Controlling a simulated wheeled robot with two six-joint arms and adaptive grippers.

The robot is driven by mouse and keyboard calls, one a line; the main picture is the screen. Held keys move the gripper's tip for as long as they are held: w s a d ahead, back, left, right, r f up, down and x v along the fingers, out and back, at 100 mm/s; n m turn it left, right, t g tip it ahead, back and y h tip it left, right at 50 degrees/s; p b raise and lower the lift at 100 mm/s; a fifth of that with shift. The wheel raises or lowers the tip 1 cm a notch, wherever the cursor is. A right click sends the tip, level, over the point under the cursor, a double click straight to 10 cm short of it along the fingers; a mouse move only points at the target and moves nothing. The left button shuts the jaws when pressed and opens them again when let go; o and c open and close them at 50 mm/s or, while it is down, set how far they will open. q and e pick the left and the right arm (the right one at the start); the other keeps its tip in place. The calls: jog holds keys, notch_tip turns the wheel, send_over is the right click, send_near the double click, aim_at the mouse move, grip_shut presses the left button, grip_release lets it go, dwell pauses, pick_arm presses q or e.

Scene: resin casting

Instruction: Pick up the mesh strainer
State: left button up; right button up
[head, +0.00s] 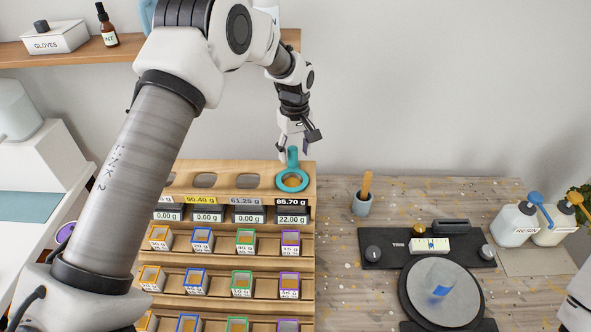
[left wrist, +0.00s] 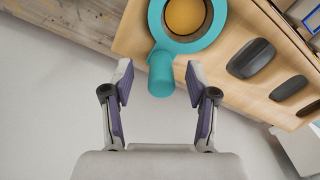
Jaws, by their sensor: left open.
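The mesh strainer is a teal ring with a short teal handle (head: 292,181) and sits on the top of the wooden rack at its right end. In the left wrist view the strainer's handle (left wrist: 161,76) points toward my left gripper, and a round orange-tan area shows inside its ring. My left gripper (head: 303,143) is open and just above the handle. In the left wrist view its two fingers (left wrist: 158,92) stand on either side of the handle's end, apart from it. My right gripper is not in view; only a white part shows at the right edge.
The wooden rack (head: 309,225) has several colored-rim bins and weight displays. To its right stand a cup with a wooden stick (head: 362,203), a black turntable device (head: 410,290) and resin bottles (head: 515,223). A wall shelf (head: 75,55) is at upper left.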

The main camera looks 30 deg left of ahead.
pick_arm(q)
jog(key=f, duration=0.1)
jog(key=a+f, duration=0.1)
jog(key=shift+w+f, duration=0.25)
jog(key=shift+f, duration=0.1)
jog(key=shift+s+d+r, duration=0.2)
jog(key=shift+d+r, duration=0.05)
jog(key=c, duration=0.5)
grip_shut()
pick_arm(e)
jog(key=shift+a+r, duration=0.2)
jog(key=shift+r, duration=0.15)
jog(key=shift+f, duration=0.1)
